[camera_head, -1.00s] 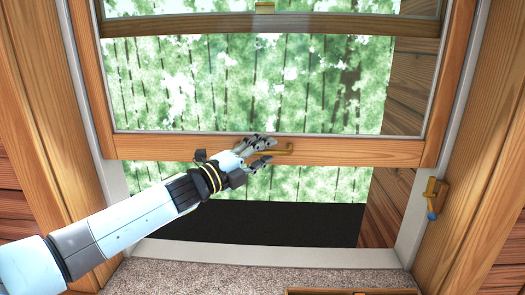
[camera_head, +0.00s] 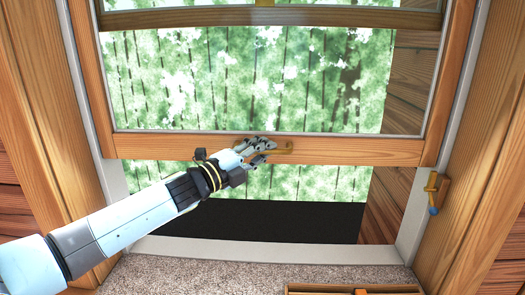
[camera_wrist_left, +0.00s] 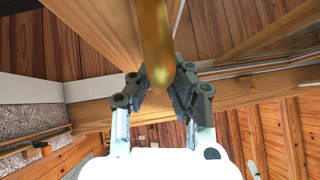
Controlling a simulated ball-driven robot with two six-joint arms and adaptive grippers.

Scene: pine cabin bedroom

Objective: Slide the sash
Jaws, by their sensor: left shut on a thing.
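The wooden window sash (camera_head: 360,151) is raised, with an open gap between its bottom rail and the sill (camera_head: 270,250). A brass handle (camera_head: 284,149) sits on the bottom rail. My left gripper (camera_head: 266,147) is at the rail, shut on the handle. In the left wrist view the brass handle (camera_wrist_left: 155,45) runs between the two fingers of the left gripper (camera_wrist_left: 160,92). The fingers hide part of the handle in the head view. My right gripper is in neither view.
A brass latch (camera_head: 434,192) with a blue tip is on the right side of the frame. A wooden tray or box (camera_head: 330,291) shows at the bottom edge, on or near the speckled surface (camera_head: 220,274). Wooden jambs (camera_head: 490,130) stand on both sides.

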